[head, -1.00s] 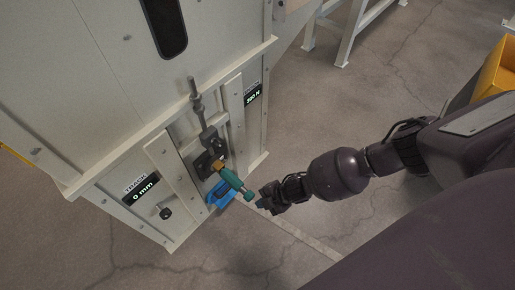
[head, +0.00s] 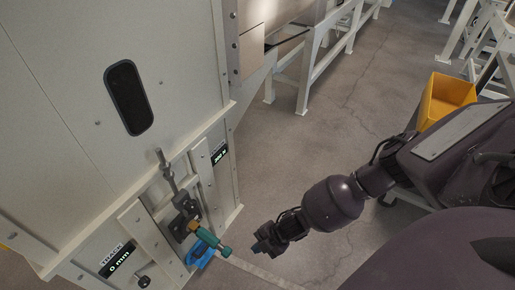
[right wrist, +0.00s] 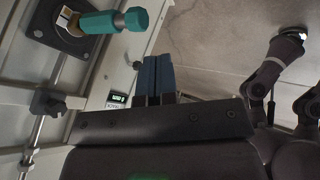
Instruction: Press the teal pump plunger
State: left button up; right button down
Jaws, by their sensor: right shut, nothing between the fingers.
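The teal pump plunger (head: 208,239) sticks out of a dark square plate with a brass collar, low on the pale machine cabinet. It points toward the lower right, with a small knob at its end. In the right wrist view the plunger (right wrist: 104,22) lies at the upper left. My right gripper (head: 257,248) is shut and empty, just right of the plunger's knob with a small gap. Its blue fingers (right wrist: 155,75) show together in the right wrist view, below and right of the knob. My left gripper is not in view.
A blue part (head: 200,257) sits just under the plunger. A metal rod (head: 166,172) rises above it. Displays (head: 120,261) and a black knob (head: 143,282) are on the cabinet front. A yellow bin (head: 447,98) stands at the right. The floor between is clear.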

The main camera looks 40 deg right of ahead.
aim_at(221, 248)
dwell(0.3)
pick_arm(q)
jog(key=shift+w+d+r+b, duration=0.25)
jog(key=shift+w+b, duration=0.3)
jog(key=shift+b, duration=0.2)
pick_arm(e)
jog(key=shift+s+d+f, duration=0.1)
jog(key=shift+s+d, duration=0.05)
jog(key=shift+s, duration=0.5)
jog(key=shift+s+d+f, duration=0.1)
jog(key=shift+s, duration=0.5)
pick_arm(q)
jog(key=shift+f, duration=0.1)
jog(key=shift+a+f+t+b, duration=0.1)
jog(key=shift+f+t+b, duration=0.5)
jog(key=shift+b, duration=1.5)
pick_arm(e)
jog(key=w+a+f, duration=0.6)
jog(key=w+f, duration=0.1)
jog(key=shift+a+f, duration=0.15)
jog(key=shift+a, duration=0.1)
